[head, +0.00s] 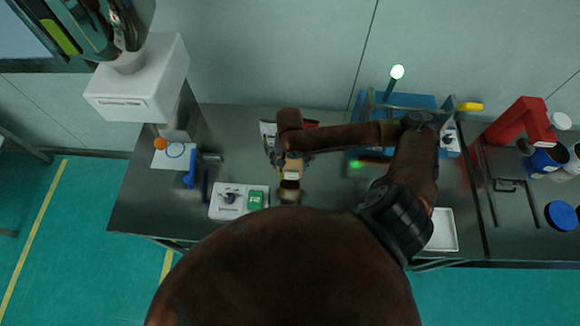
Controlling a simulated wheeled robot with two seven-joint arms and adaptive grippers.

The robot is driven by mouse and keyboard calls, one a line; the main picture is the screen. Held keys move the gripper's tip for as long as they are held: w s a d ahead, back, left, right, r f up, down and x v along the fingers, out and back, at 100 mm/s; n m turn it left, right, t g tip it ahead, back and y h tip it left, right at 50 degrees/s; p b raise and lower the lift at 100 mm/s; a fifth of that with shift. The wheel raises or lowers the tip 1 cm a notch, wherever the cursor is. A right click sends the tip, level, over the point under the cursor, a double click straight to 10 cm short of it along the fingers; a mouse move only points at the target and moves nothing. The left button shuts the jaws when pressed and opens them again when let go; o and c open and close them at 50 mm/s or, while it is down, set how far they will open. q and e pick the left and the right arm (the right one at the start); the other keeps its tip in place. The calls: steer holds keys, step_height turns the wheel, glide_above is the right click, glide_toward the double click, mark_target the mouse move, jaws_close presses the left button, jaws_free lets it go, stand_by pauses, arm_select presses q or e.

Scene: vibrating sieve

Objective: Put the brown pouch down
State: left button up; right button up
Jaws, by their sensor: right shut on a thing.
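My right arm reaches across the table from the right, and its gripper (291,177) points down over the middle of the table. It is shut on the brown pouch (289,194), a small tan-brown shape at its fingertips. The gripper hides part of the pouch, and I cannot tell whether the pouch touches the table. My left gripper is not in view.
Left of the pouch stands a white control box (228,212) with a green panel (255,200). Blue equipment (400,101) stands behind my right arm. A white tray (442,231) lies at the right. Bare metal table (140,205) shows at the far left.

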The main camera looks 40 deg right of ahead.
mark_target(290, 167)
steer(key=shift+w+d+f, duration=0.3)
steer(key=shift+w+f, duration=0.05)
steer(key=shift+f, duration=0.25)
steer(key=shift+w+d+f, duration=0.25)
steer(key=shift+w+f, duration=0.05)
steer(key=shift+f, duration=1.6)
steer(key=shift+f, duration=0.1)
steer(key=o, duration=1.7)
